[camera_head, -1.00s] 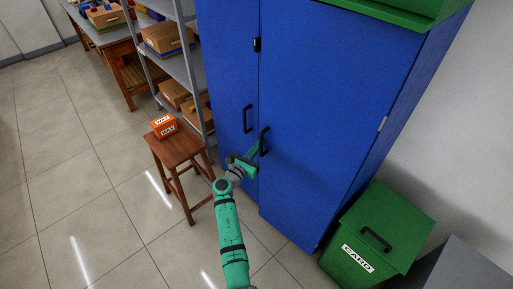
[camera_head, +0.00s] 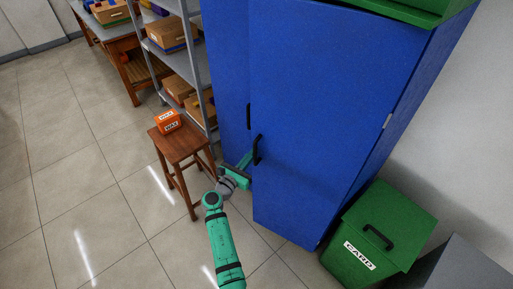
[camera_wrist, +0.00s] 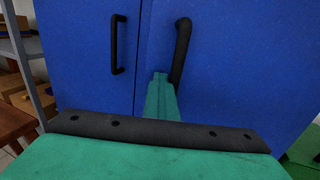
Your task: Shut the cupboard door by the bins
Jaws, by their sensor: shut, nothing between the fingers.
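The blue cupboard has two tall doors. Its right-hand door (camera_head: 320,130), beside the green bin, stands ajar, its free edge out in front of the left-hand door (camera_head: 226,70). The right door's black handle (camera_head: 257,150) also shows in the wrist view (camera_wrist: 181,50). The left door's black handle (camera_wrist: 117,45) is partly covered by the right door's edge in the head view. My green gripper (camera_head: 246,163) is shut and empty. Its fingertips (camera_wrist: 160,78) are at the right door's handle, just left of its lower end; I cannot tell whether they touch it.
A green bin labelled CARD (camera_head: 380,232) stands right of the cupboard, with a grey box (camera_head: 460,265) beside it. A wooden stool (camera_head: 177,145) carrying an orange box (camera_head: 168,121) and a grey shelf rack (camera_head: 185,65) stand left. The tiled floor is clear at lower left.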

